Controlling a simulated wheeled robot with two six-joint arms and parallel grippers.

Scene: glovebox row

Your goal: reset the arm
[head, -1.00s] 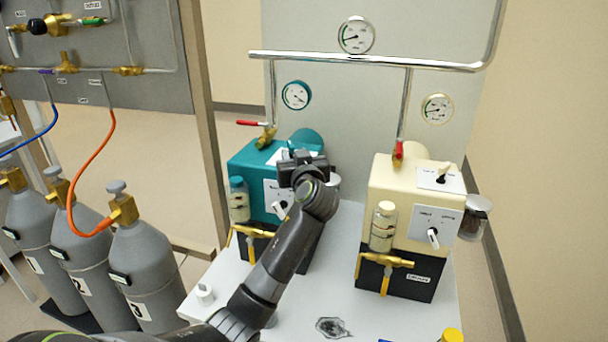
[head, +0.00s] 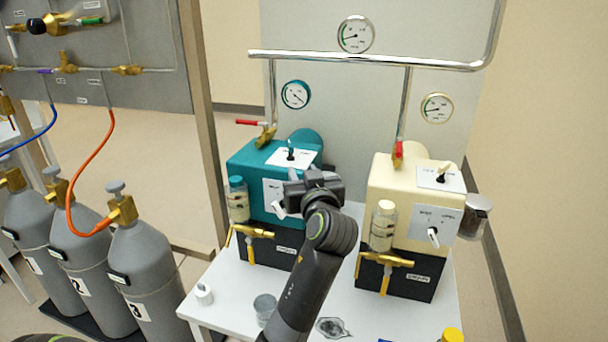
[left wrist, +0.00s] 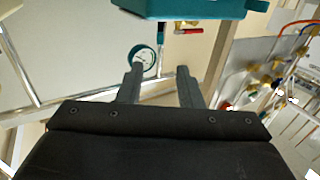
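My left arm rises from the bottom of the head view, and its gripper (head: 312,186) is in front of the right edge of the teal pump unit (head: 250,172). In the left wrist view the two fingers (left wrist: 160,76) stand apart with nothing between them. That view shows part of the teal unit (left wrist: 195,8) beyond the fingertips. I cannot tell from the head view how far the gripper is from the unit. My right gripper is in neither view.
A cream pump unit (head: 395,190) stands to the right on the white table (head: 235,312). A glass jar (head: 265,308), a white cap (head: 203,294), a dark stain (head: 332,327) and a yellow cap (head: 452,335) are near the front. Grey cylinders (head: 150,265) stand at left.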

